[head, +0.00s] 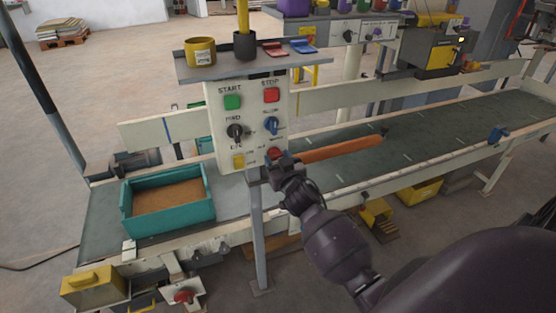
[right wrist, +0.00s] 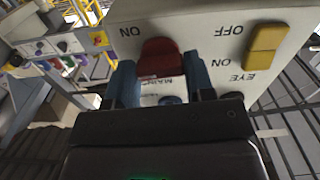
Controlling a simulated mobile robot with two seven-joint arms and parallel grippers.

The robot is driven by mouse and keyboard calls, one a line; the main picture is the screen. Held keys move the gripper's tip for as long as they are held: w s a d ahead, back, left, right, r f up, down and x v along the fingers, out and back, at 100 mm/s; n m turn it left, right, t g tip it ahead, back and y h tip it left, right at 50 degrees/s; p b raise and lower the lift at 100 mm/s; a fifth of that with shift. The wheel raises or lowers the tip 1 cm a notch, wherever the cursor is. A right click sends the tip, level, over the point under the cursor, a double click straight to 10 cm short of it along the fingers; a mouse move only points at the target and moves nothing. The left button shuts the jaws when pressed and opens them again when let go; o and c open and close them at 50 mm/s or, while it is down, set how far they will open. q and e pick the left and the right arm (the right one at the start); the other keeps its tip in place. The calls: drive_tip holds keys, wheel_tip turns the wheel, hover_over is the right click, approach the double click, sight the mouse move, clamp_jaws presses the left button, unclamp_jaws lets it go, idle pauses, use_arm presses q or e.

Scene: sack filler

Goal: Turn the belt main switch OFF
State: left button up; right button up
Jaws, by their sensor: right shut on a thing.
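The belt main switch is a red rotary knob (head: 274,153) at the lower right of the pale control panel (head: 247,130), partly hidden by my gripper in the head view. In the right wrist view, which is upside down, the red knob (right wrist: 160,58) sits between my two blue fingers, with ON and OFF lettering to its sides and MAIN lettering beside it. My right gripper (head: 276,160) is shut on this knob. It also shows in the right wrist view (right wrist: 160,82). I cannot tell exactly which way the knob points. My left gripper is out of view.
The yellow eye switch (head: 238,161) is close beside the main switch. Above are a blue knob (head: 272,125), a black knob (head: 235,131), and the green start (head: 232,102) and red stop (head: 271,95) buttons.

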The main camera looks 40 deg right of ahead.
drive_tip(key=n+p, duration=0.1)
drive_tip(key=n, duration=0.7)
drive_tip(key=shift+n, duration=0.3)
drive_tip(key=n, duration=0.4)
drive_tip(key=shift+p, duration=0.4)
drive_tip(key=shift+n, duration=2.3)
drive_tip(key=o, duration=0.9)
drive_tip(key=v, duration=1)
drive_tip(key=shift+s, duration=0.4)
